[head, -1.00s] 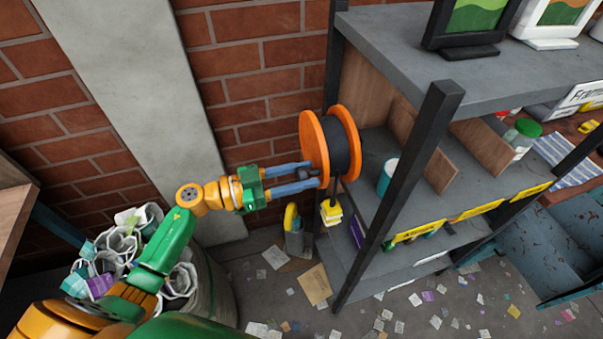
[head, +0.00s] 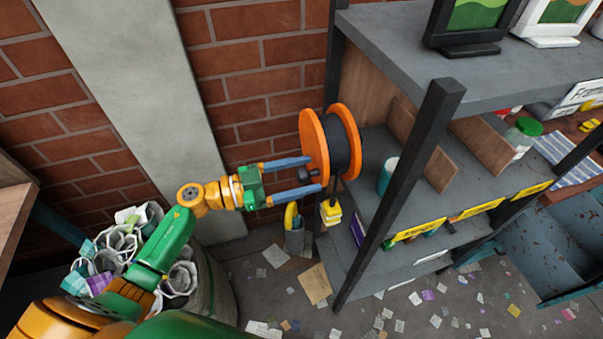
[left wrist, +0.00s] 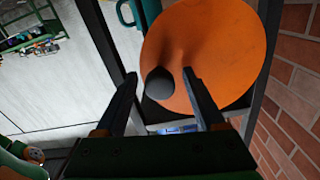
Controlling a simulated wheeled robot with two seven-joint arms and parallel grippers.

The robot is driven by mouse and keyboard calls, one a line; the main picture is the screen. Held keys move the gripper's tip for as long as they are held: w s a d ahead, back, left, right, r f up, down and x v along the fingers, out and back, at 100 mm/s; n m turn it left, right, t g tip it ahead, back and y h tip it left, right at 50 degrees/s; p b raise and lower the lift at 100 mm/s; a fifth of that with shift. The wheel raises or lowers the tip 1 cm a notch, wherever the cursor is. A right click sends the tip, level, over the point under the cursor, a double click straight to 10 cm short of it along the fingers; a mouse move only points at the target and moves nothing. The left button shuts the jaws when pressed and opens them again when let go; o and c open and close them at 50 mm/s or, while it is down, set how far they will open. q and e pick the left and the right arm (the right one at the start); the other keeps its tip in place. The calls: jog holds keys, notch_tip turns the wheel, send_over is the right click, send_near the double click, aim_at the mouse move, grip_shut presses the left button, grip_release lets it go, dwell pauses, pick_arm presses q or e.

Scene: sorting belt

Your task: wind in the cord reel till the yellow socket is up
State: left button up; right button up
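The cord reel (head: 317,143) has orange discs and dark cord wound between them, and it sits at the shelf's left end. In the left wrist view its orange disc (left wrist: 225,45) faces me, with a dark round knob (left wrist: 159,84) standing out from it. The yellow socket (head: 331,212) hangs below the reel on the cord, beside the lower shelf. My left gripper (head: 314,174) is open, with its blue fingers on either side of the knob (head: 305,177) and a gap showing around it. My right gripper is not in view.
A shelf rack with dark posts (head: 405,190) stands right of the reel and holds a teal cup (head: 386,176). A brick wall (head: 250,60) is behind. A bag of rolled papers (head: 205,285) is at lower left. Paper scraps litter the floor.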

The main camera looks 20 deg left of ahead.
pick_arm(q)
jog(key=shift+s+a+f, duration=0.1)
jog(key=shift+s+a, duration=0.05)
jog(key=shift+a, duration=0.1)
jog(key=b+v, duration=0.2)
jog(key=v, duration=0.4)
jog(key=shift+s+a, duration=0.2)
